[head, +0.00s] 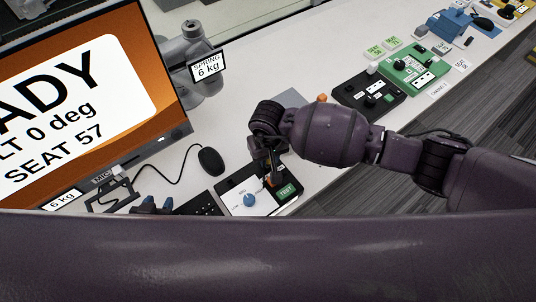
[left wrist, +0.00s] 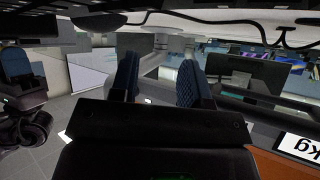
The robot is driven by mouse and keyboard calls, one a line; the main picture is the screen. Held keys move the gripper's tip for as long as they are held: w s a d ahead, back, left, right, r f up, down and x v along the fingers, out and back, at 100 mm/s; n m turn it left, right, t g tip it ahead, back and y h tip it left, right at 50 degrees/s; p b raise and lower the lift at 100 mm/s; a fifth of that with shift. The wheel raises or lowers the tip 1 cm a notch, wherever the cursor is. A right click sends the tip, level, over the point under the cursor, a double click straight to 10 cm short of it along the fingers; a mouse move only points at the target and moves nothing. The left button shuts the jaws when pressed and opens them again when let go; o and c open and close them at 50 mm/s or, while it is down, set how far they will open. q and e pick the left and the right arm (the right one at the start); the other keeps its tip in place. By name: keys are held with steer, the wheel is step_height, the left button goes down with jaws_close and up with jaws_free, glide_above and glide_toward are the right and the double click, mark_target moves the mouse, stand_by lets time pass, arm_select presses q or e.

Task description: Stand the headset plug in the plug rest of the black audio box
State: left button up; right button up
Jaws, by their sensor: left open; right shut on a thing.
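My right gripper (head: 270,172) points down over a black box with a white panel (head: 240,201), a blue knob and a green TEST button. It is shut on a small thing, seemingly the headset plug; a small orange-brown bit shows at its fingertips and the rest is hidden. Another black box (head: 349,92) with knobs and white-marked sockets stands further back. I cannot tell which box has the plug rest. My left gripper (head: 157,206) is open and empty near the monitor's foot; its blue finger pads also show apart in the left wrist view (left wrist: 157,84).
A monitor (head: 70,100) stands at the left, with a black mouse (head: 211,161) and its cable beside it. A green box (head: 414,66) and a blue device (head: 449,24) stand further back. A small orange thing (head: 322,98) shows behind my right arm. My purple arm link covers the front.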

arm_select(q)
steer(key=shift+f, duration=0.1)
arm_select(e)
steer(key=shift+f, duration=0.35)
steer(key=o, duration=1)
